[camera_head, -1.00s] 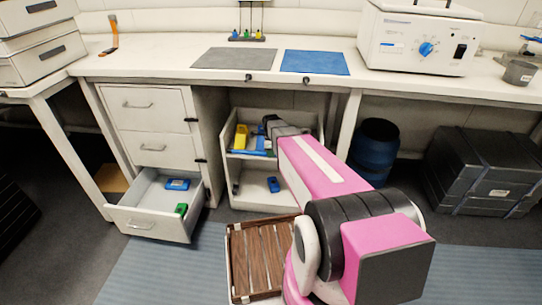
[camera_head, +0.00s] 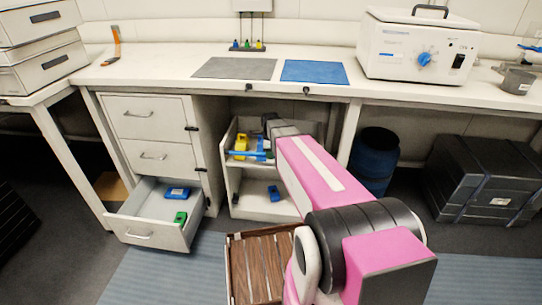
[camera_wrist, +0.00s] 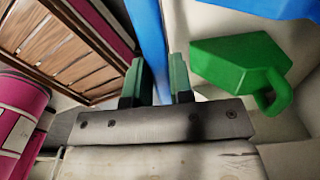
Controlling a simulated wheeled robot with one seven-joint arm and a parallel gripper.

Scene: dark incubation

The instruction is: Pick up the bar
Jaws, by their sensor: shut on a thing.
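The bar (camera_wrist: 150,45) is a long, thin blue piece in the wrist view. My gripper (camera_wrist: 158,78) has its two green fingers on either side of it and is shut on it. In the head view, my gripper is mostly hidden behind my arm, at the upper part of the white open cart (camera_head: 227,180) under the bench. A strip of the blue bar (camera_head: 243,154) shows there in front of a yellow object (camera_head: 241,144). I cannot tell from these views whether the bar touches the cart.
A green handled object (camera_wrist: 240,62) is close to the right finger in the wrist view. A blue object (camera_head: 273,193) lies on the cart's lower shelf. An open drawer (camera_head: 150,232) holds blue and green pieces. A wooden slatted crate (camera_head: 232,265) stands in front.

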